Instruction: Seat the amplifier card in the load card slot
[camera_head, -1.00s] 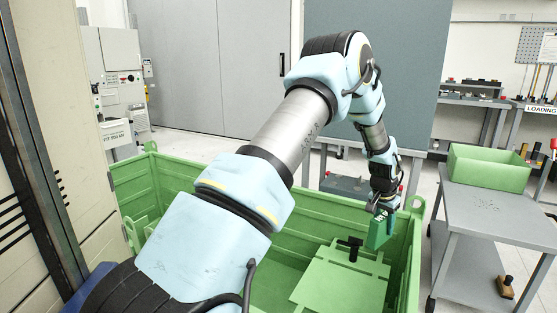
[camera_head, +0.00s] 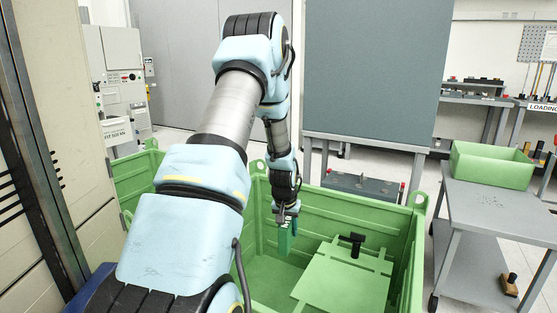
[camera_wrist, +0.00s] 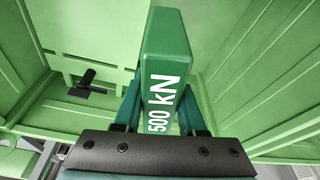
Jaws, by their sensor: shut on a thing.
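My gripper (camera_head: 286,213) is shut on a dark green block-like card (camera_head: 286,240) and holds it over the large green bin. In the wrist view the card (camera_wrist: 167,50) stands out between the two fingers and is marked "500 kN" in white. Its lower end hangs inside the bin's outline in the head view, clear of the raised plate. I cannot make out a load card slot in either view.
The green bin (camera_head: 335,207) has high walls and holds a green plate (camera_head: 340,283) with a black T-shaped handle (camera_head: 357,243). A grey cart (camera_head: 490,200) with a green tray (camera_head: 492,165) stands right. Tall cabinets (camera_head: 105,65) stand left.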

